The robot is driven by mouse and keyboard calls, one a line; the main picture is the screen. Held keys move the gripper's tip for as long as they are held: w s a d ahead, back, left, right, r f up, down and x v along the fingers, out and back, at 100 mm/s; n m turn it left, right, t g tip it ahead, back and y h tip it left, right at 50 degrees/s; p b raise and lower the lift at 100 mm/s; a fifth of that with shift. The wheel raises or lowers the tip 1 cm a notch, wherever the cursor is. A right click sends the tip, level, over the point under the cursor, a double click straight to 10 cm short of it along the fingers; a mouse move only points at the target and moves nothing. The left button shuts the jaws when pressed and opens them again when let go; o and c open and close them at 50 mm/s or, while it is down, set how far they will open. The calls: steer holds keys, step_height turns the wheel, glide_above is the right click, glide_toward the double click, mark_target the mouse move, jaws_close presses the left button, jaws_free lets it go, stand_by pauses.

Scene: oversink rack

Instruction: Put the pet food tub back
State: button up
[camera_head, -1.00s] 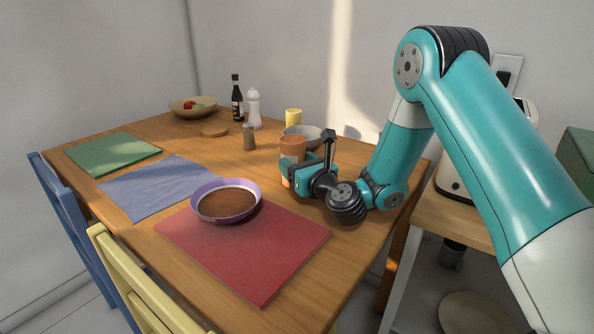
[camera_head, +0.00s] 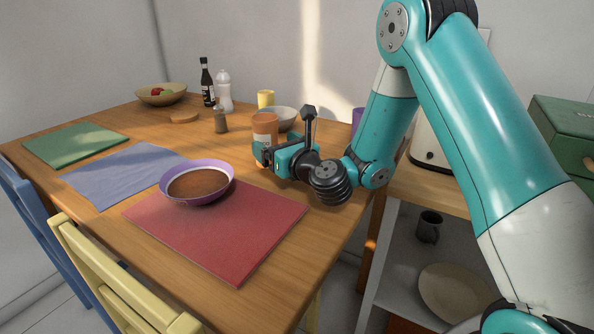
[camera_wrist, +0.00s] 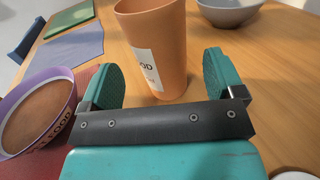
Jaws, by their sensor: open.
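The pet food tub is an orange, tapered tub (camera_head: 265,126) with a white label, upright on the wooden table. In the wrist view, the tub (camera_wrist: 165,40) shows part of its label, ending in "OD", and stands between my two spread fingers. My gripper (camera_wrist: 160,80) is open, with a gap beside the tub on each side. In the head view, my gripper (camera_head: 270,154) is low over the table at the tub's near side and hides its lower part. A purple bowl (camera_head: 166,190) of brown food, lettered in the wrist view, sits on the red mat (camera_head: 250,222).
A grey bowl (camera_head: 287,114) and yellow cup (camera_head: 266,98) stand behind the tub. A pepper mill (camera_head: 220,121), white bottle (camera_head: 224,92) and dark bottle (camera_head: 207,82) stand farther left. A shelf unit (camera_head: 440,188) with a mug (camera_head: 429,226) and plate (camera_head: 452,292) is at right.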

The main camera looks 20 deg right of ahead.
steer(key=b+v, duration=0.4)
steer(key=v, duration=0.1)
steer(key=b+v, duration=0.2)
steer(key=b, duration=0.1)
steer(key=shift+s+d+f, duration=0.1)
steer(key=shift+s+f, duration=0.25)
steer(key=shift+f, duration=0.05)
steer(key=shift+s+r+b, duration=0.2)
steer(key=shift+r+b, duration=0.05)
steer(key=shift+b, duration=0.1)
steer(key=shift+s+b, duration=0.45)
steer(key=shift+b, duration=0.1)
steer(key=shift+s+d+r, duration=0.1)
steer(key=shift+s+d, duration=0.1)
steer(key=shift+s, duration=0.1)
steer(key=shift+w, duration=0.1)
